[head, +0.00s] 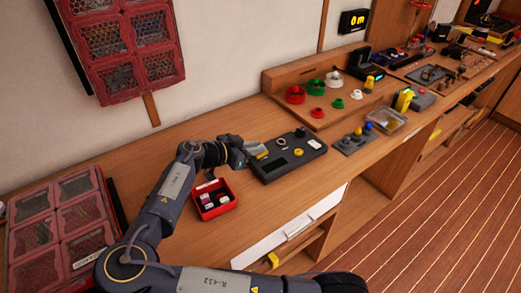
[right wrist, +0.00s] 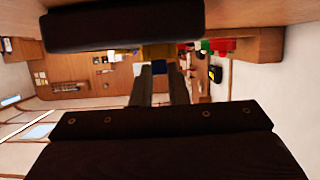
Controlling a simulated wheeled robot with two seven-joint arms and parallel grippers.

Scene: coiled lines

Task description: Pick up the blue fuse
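In the head view, a small red open box (head: 226,207) stands on the bench and holds several small pieces with pale and dark faces. They are too small for me to tell which is a blue fuse. My right gripper (head: 257,151) is above the left end of a dark grey panel (head: 290,165), beyond the red box. In the right wrist view its two fingers (right wrist: 161,78) stand apart, with a gap between them. A dark blue patch shows near their tips; I cannot tell what it belongs to. My left gripper is not in view.
A small panel with yellow and blue knobs (head: 353,142) and a clear tray (head: 388,120) stand to the right. Red, green and white round parts lie on a wooden riser (head: 318,120) behind.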

